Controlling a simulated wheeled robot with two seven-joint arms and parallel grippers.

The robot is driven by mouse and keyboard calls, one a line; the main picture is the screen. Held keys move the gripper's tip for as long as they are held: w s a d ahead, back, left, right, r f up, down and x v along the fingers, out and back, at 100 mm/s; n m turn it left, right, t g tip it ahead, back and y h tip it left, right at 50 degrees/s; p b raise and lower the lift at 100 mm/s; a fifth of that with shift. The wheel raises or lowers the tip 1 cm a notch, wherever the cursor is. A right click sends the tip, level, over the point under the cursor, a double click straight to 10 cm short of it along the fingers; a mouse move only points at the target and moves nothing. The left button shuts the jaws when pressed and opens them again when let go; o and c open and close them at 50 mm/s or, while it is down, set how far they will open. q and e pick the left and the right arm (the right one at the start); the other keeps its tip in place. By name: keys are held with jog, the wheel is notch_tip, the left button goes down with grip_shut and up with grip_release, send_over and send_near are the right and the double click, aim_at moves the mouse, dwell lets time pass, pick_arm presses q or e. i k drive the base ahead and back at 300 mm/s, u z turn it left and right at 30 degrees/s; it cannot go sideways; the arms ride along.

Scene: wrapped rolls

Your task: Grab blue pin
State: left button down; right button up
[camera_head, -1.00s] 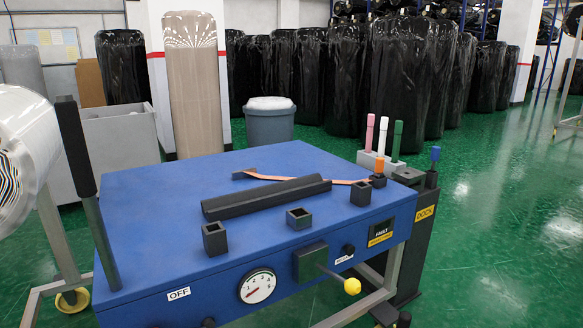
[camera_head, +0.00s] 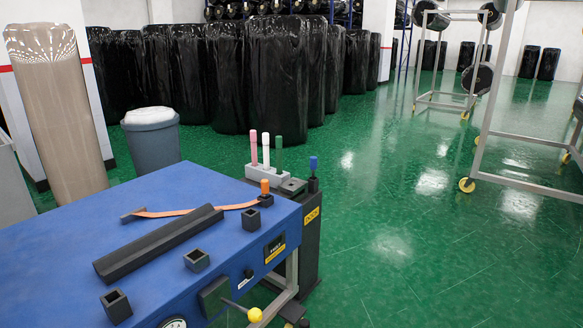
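The blue pin (camera_head: 313,163) stands upright at the top of a black post beside the blue table's right end. Its lower part is hidden in the black socket (camera_head: 313,184). The post carries a yellow DOCK label (camera_head: 311,215). Neither of my grippers shows in the head view.
The blue table (camera_head: 185,185) holds a black bar (camera_head: 160,245), a copper strip (camera_head: 185,212), an orange pin (camera_head: 265,186) and several square black sockets (camera_head: 196,260). Pink (camera_head: 253,147), white (camera_head: 266,149) and green (camera_head: 278,152) pins stand behind.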

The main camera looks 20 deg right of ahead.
aim_at(313, 159)
jog(key=z, duration=0.7)
jog(key=k, duration=0.95)
jog(key=z, duration=1.55)
jog(key=i, duration=2.45)
jog(key=u, duration=0.85)
jog(key=i, duration=1.65)
jog(key=u, duration=1.35)
